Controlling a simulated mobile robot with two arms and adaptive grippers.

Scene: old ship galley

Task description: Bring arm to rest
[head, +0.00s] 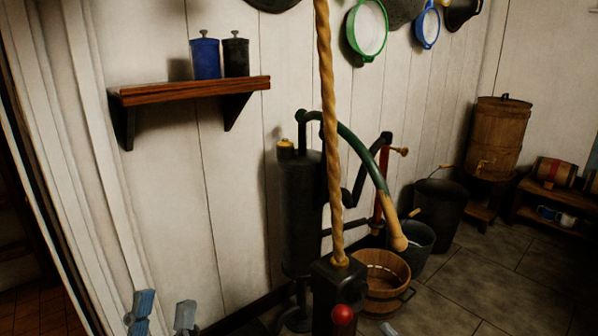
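My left gripper (163,312) shows at the bottom left edge of the head view. Its two blue-grey fingertips point up and stand apart, with nothing between them. The rest of that gripper and its arm are below the picture. A small blue-grey tip (388,328) at the bottom edge, right of the middle, looks like part of my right gripper. Too little of it shows to tell its state.
A twisted tan pole (330,130) rises from a black block with a red knob (342,315). Behind stand a dark pump (303,210), a wooden tub (383,282) and buckets (440,205). A wall shelf (190,91) holds two canisters. Floor at right (500,275) is clear.

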